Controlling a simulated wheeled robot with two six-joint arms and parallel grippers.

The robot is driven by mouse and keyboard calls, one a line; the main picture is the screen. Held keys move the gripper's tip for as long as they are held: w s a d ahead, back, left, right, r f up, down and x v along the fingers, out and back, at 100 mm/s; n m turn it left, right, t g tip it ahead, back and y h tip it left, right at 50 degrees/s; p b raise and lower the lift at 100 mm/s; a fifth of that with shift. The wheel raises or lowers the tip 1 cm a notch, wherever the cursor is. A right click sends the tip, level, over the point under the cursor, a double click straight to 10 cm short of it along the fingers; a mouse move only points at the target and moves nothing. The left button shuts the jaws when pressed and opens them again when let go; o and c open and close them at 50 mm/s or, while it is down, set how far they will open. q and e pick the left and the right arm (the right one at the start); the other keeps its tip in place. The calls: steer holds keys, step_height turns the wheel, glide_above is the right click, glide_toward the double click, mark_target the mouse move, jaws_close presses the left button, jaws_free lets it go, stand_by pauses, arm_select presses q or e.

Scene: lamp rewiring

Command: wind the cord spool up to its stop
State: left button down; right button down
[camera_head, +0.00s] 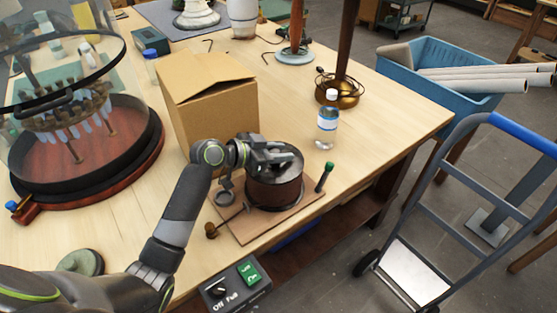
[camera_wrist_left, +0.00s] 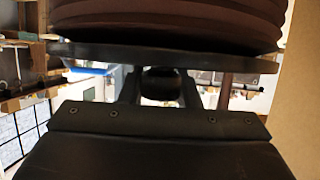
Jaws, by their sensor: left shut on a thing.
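The cord spool (camera_head: 273,192) is a drum wound with dark brown cord, with a dark round top flange, on a wooden board (camera_head: 250,230) near the table's front edge. My left gripper (camera_head: 270,157) is over the spool's top. In the left wrist view, my left gripper (camera_wrist_left: 160,88) is shut on a dark knob (camera_wrist_left: 161,80) that sits between its two fingers. The spool's brown windings (camera_wrist_left: 165,22) and flange edge (camera_wrist_left: 165,58) fill the top of that view. The gripper hides part of the spool's top in the head view. My right gripper is not in view.
A green-tipped post (camera_head: 325,177) stands at the board's right corner. A cardboard box (camera_head: 208,100) is behind my left arm. A clear bottle (camera_head: 327,125) stands behind the spool. A switch box (camera_head: 238,284) is in front. A glass dome (camera_head: 65,90) takes up the left.

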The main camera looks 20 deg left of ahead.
arm_select(q)
steer(key=shift+m+g+h+b, duration=0.5)
steer(key=shift+m+b, duration=0.1)
steer(key=shift+b, duration=0.05)
steer(key=c, duration=1.1)
jaws_free()
steer(key=shift+s, duration=0.1)
steer(key=shift+b+v, duration=1.6)
steer(key=shift+v, duration=7.05)
steer(key=shift+r, duration=0.15)
